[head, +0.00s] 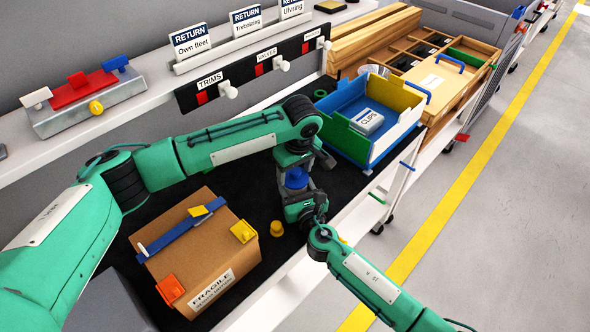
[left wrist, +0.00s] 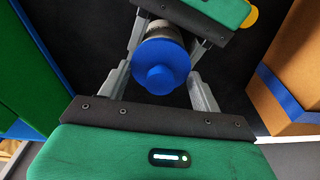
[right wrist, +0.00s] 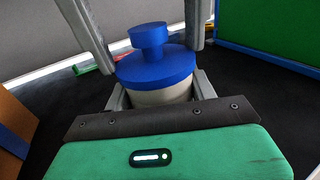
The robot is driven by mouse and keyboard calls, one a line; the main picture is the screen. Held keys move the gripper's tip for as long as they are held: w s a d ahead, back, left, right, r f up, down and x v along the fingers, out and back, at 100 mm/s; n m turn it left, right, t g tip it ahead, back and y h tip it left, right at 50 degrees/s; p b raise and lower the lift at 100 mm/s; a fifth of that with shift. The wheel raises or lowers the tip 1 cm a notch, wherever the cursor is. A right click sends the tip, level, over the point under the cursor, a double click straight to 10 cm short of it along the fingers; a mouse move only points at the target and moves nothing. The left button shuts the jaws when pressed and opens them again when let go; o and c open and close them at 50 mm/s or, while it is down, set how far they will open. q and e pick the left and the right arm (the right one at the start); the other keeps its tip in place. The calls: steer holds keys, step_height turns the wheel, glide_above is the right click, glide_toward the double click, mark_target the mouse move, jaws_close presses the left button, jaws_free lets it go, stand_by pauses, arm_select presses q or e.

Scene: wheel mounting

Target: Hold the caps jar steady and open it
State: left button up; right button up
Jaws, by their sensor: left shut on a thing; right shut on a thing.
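The caps jar has a pale body (right wrist: 160,95) and a wide blue lid with a knob (right wrist: 155,66); the lid also shows in the head view (head: 296,178) and from above in the left wrist view (left wrist: 160,68). The jar looks upright. My left gripper (left wrist: 160,88) comes down from above, its fingers on either side of the lid, shut on it. My right gripper (right wrist: 160,92) comes in low from the side and is shut on the jar body. The lid sits on the body, with no gap visible. The jar's base is hidden in the head view.
A yellow cap-like piece (head: 277,228) lies on the black mat (head: 262,192) near the jar. A cardboard box (head: 196,255) stands to the left. A blue, white and yellow bin (head: 390,125) holds a CLIPS container (head: 367,121) behind right. Tag shelves run along the back.

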mark_target(295, 170)
arm_select(q)
steer(key=shift+r, duration=0.15)
steer(key=shift+r, duration=1)
steer(key=shift+r, duration=2)
arm_select(e)
steer(key=o, duration=1.4)
steer(key=shift+o, duration=0.2)
